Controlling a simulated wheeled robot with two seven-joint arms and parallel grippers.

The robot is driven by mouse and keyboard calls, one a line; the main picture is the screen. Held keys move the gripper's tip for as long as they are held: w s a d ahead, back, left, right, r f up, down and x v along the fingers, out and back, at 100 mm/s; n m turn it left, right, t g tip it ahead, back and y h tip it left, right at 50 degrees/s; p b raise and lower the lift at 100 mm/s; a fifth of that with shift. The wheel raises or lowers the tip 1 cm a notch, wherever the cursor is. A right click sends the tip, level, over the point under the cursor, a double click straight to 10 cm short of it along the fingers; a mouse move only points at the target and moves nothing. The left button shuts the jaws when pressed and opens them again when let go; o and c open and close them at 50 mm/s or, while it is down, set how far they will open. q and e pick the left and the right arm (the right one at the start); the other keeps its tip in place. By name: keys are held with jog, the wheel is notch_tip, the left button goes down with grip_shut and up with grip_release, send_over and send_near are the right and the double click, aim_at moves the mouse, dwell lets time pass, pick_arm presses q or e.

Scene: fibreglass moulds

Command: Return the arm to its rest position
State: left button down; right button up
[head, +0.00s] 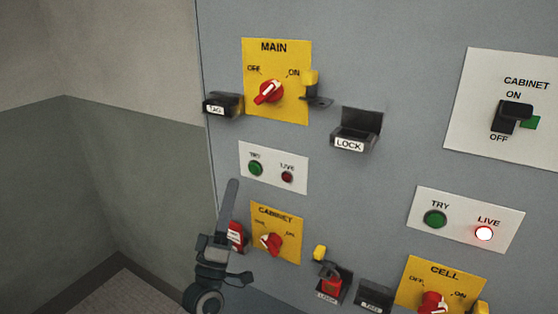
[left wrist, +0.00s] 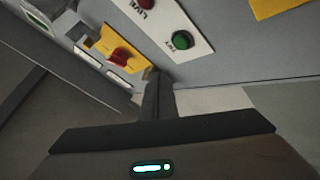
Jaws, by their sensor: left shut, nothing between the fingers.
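My left gripper (head: 229,196) is shut and empty, in the lower middle-left of the head view. Its fingers point up in front of the grey cabinet panel (head: 350,45), just left of the yellow CABINET switch plate (head: 288,219). The fingers partly cover a red tag in a dark holder (head: 236,236). In the left wrist view the shut fingers (left wrist: 157,92) show dark at the middle, with a TRY/LIVE plate (left wrist: 160,15) beyond. I cannot tell the exact gap between fingers and panel. My right gripper is not in view.
The MAIN switch plate (head: 276,113) has a red knob, with a TAG holder (head: 223,104) on its left and a LOCK holder (head: 355,130) on its right, both jutting out. A red padlock (head: 331,287) sits low. Free room lies left of the panel.

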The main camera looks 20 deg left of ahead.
pick_arm(q)
jog(key=d+f+m+g+h, duration=0.5)
jog(key=d+f+m+h, duration=0.3)
jog(key=f, duration=0.3)
jog(key=s+d+f+m+g, duration=0.2)
jog(key=s+d+f+g, duration=0.15)
jog(key=f, duration=0.35)
jog(key=s+d+f+m+g, duration=0.3)
jog(key=d+f+g, duration=0.1)
jog(key=f, duration=0.4)
jog(key=s+a+f+m+g+y, duration=0.1)
jog(key=s+f+g+y, duration=0.1)
jog(key=s+f+g, duration=0.45)
jog(key=s+f+m+g+y, duration=0.1)
jog(key=s+f, duration=0.2)
jog(key=s, duration=0.7)
jog(key=s+a+f+m+g+y, duration=0.1)
jog(key=s+f+g+y, duration=0.15)
jog(key=s+f, duration=0.4)
notch_tip(320, 180, down, 26)
jog(key=s+r+g, duration=0.1)
jog(key=s+g, duration=0.1)
jog(key=s+a+f+g+b, duration=0.1)
jog(key=s+a+f, duration=0.2)
jog(key=s+f, duration=1.5)
jog(key=shift+s+f+h, duration=0.25)
jog(key=shift+f+h, duration=0.1)
jog(key=shift+f, duration=0.45)
